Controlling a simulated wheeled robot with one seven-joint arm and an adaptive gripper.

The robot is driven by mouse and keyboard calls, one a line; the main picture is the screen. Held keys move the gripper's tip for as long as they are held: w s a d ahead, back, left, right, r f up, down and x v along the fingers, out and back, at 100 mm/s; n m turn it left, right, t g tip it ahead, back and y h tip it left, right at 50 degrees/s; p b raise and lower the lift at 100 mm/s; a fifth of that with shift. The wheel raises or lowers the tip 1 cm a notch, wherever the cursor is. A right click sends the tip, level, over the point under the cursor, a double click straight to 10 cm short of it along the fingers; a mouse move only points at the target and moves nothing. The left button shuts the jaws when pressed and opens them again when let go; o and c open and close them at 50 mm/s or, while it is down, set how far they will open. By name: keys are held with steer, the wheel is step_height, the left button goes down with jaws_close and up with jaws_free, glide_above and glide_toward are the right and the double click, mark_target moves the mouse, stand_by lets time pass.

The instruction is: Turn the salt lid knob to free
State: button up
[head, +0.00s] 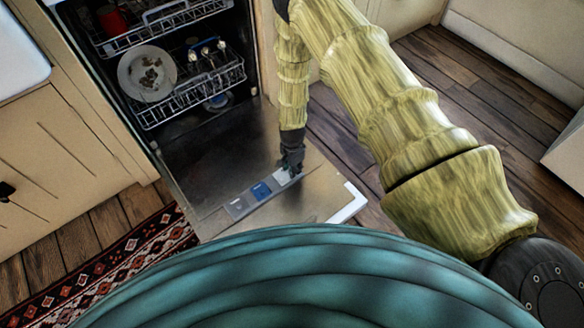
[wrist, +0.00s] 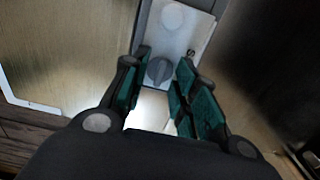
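The salt lid knob (wrist: 159,71) is a small dark grey disc with a raised ridge, set in a pale panel (wrist: 190,28) in the wrist view. The ridge runs roughly along the panel's length, slightly tilted. My gripper (wrist: 163,60) is open, with one dark green-padded finger on each side of the knob. A gap shows on both sides; I cannot tell whether either finger touches it. In the head view, my gripper (head: 291,165) points down at the right end of the dispenser strip (head: 240,205) and hides the knob there.
The dishwasher door (head: 195,165) lies open and flat. Racks hold a dirty plate (head: 147,72) and other dishes behind it. A patterned rug (head: 110,262) lies left of the door; wooden floor (head: 480,85) is clear to the right.

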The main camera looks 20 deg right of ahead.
steer(key=shift+c, duration=0.2)
jaws_close()
steer(key=shift+n, duration=0.4)
steer(key=shift+r+n+p, duration=0.1)
steer(key=shift+n+p, duration=0.7)
steer(key=shift+n, duration=0.2)
steer(key=n+p, duration=0.1)
steer(key=n, duration=0.3)
steer(key=shift+n+p, duration=0.3)
steer(key=n+p, duration=0.1)
steer(key=n, duration=0.4)
steer(key=n+p, duration=0.1)
steer(key=n, duration=0.4)
steer(key=shift+n, duration=0.4)
